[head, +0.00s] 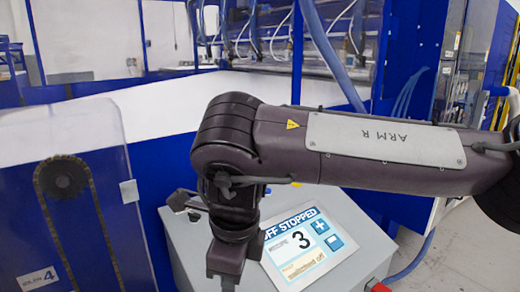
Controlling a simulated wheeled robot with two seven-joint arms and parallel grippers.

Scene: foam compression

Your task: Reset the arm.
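My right arm (385,150), marked "ARM R", comes in from the right and bends down at a dark joint. My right gripper (224,272) points down at the bottom edge, in front of the control box. Its fingertips are cut off or too dark to read, so I cannot tell whether it is open or shut. No held object shows. My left gripper is not in view.
A grey control box (192,258) stands below my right arm. A clear guard with a chain (62,177) stands left. Blue-framed machinery (408,60) fills the back.

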